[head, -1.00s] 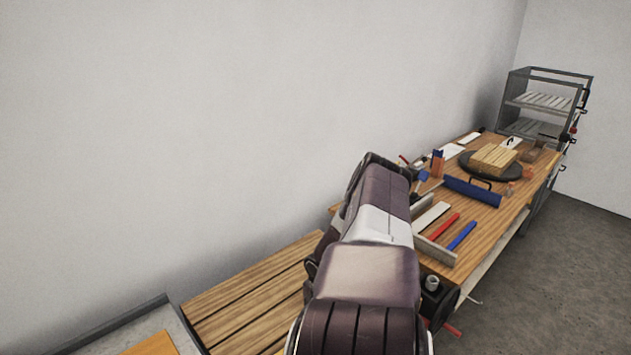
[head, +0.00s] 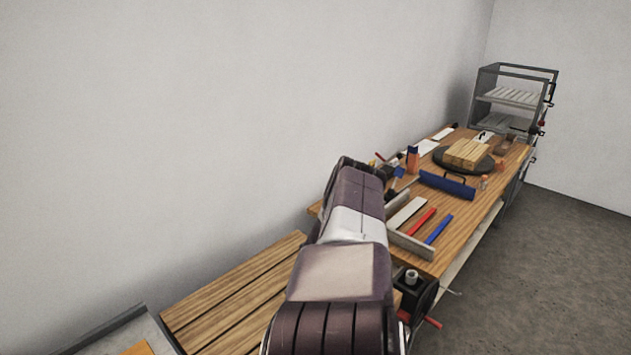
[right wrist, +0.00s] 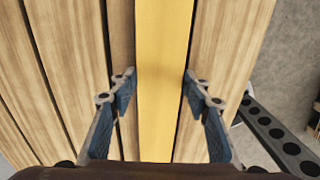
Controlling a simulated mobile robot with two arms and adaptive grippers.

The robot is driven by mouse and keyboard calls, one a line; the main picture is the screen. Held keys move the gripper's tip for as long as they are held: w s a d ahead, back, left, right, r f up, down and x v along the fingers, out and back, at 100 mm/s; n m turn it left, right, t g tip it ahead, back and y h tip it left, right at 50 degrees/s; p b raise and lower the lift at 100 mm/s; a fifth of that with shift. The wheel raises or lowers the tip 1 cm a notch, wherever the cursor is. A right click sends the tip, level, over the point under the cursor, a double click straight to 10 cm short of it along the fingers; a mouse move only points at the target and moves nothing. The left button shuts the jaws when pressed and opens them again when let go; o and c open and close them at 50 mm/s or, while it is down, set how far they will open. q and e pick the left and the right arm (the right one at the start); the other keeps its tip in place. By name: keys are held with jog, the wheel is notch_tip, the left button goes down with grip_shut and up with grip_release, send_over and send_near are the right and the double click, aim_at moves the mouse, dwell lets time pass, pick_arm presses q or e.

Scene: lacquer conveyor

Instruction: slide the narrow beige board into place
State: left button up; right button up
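The narrow beige board (right wrist: 162,60), yellowish and long, runs from top to bottom through the middle of the right wrist view. It lies among wider wooden planks (right wrist: 226,50). My right gripper (right wrist: 160,92) has one fingertip at each long edge of the board. Both tips look pressed against the edges, so it appears shut on the board. The board's ends are out of view. In the head view the planks (head: 240,295) show at lower left, and my arm hides the gripper and the board. My left gripper is not in view.
A long workbench (head: 440,225) stands beyond the arm, with red and blue bars, a blue block (head: 447,185) and stacked wood (head: 467,153) on a dark disc. A metal rack (head: 513,97) stands at the far end. The wall is close behind; floor is clear at right.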

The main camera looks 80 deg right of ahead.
jog(key=o, duration=0.4)
jog(key=shift+o, duration=0.2)
notch_tip(320, 180, up, 12)
dwell(0.4)
